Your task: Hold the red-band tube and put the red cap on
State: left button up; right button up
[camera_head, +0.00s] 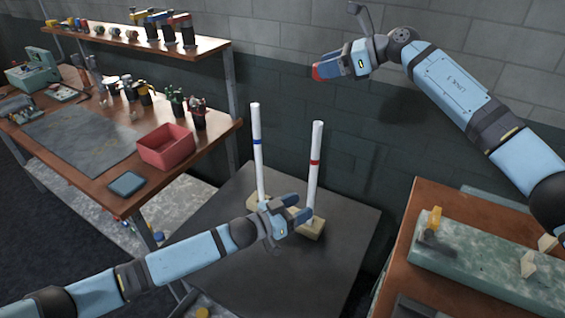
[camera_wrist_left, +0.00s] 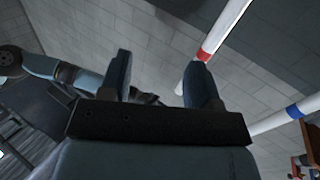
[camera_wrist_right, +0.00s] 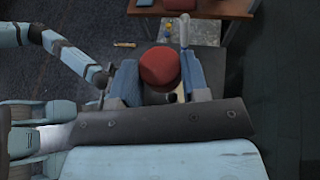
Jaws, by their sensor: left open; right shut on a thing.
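The white red-band tube (camera_head: 315,165) stands upright in a pale base block (camera_head: 309,229) on the dark table. My left gripper (camera_head: 297,208) is open and empty, low down near the tube's foot. In the left wrist view, the red-band tube (camera_wrist_left: 222,35) passes beside and behind the right-hand finger, not between the fingers. My right gripper (camera_head: 330,68) is high up, right of and above the tube's top. It is shut on the red cap (camera_wrist_right: 160,66), which also shows at its tip in the head view (camera_head: 318,73).
A white blue-band tube (camera_head: 257,160) stands in another block just left of the red-band tube. The dark table (camera_head: 285,275) is otherwise mostly clear. A workbench with a red bin (camera_head: 166,150) is at left, and a wooden bench with a green slab (camera_head: 480,262) at right. A wall stands behind.

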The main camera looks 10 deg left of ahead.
pick_arm(q)
jog(key=m+g, duration=0.1)
jog(key=m, duration=0.1)
send_near(312, 153)
jog(key=shift+h, duration=0.4)
jog(key=x, duration=0.8)
jog(key=f+x, duration=0.1)
jog(key=x, duration=0.3)
jog(key=shift+w+d, duration=0.25)
jog(key=shift+w, duration=0.15)
jog(key=c, duration=1)
jog(key=shift+c, duration=0.2)
pick_arm(e)
notch_tip(312, 153, down, 6)
jog(key=m+t, duration=0.1)
jog(key=t, duration=0.1)
jog(key=m+t+h, duration=0.1)
jog(key=m+t, duration=0.1)
jog(key=shift+s+a+m, duration=0.15)
jog(key=shift+m, duration=0.15)
jog(key=shift+s+f+m+t+h, duration=0.2)
jog(key=shift+f+m+t+h, duration=0.55)
jog(key=shift+m+t, duration=0.3)
